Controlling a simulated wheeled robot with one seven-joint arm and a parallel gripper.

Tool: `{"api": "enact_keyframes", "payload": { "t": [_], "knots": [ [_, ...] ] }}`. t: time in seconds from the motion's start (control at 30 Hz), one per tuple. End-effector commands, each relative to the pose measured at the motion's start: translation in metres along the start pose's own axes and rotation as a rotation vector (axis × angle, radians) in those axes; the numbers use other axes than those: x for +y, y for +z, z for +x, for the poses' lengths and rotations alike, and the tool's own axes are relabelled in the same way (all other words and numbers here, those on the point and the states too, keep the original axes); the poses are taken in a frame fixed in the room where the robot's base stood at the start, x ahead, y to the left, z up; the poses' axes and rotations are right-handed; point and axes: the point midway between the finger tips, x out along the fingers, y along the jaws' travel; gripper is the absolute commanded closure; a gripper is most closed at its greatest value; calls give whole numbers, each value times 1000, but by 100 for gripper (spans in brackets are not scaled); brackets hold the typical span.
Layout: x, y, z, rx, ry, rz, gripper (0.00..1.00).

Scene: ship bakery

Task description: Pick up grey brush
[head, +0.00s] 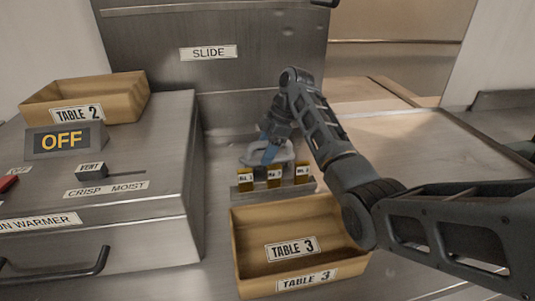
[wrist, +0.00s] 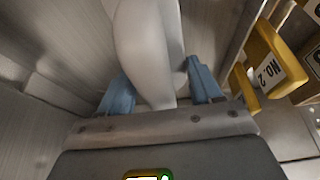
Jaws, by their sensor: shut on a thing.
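The grey brush (head: 286,153) shows in the head view as a pale grey rounded shape at my gripper, just behind a low rack. My gripper (head: 268,152) is shut on it, with a blue finger in front of part of it. In the wrist view the brush (wrist: 148,45) is a smooth pale grey form between the two blue fingers of my gripper (wrist: 160,90). Its lower part is hidden, and I cannot tell whether it touches the counter.
A metal rack (head: 278,190) with yellow numbered tags stands close in front of my gripper. A wooden Table 3 box (head: 240,250) is nearer. The warmer (head: 150,215) is at left, bearing a Table 2 box (head: 125,92). The slide panel (head: 150,45) stands behind.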

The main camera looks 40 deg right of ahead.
Motion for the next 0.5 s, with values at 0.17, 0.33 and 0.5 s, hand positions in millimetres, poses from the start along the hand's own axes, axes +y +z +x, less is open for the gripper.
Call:
{"api": "enact_keyframes", "payload": {
  "t": [0.17, 0.33, 0.5],
  "knots": [
    [0, -1, -3, 0, 1, -1, 70],
    [1, -7, -15, 1, 4, -2, 70],
    [1, -17, -40, 0, 5, -2, 70]
  ]
}}
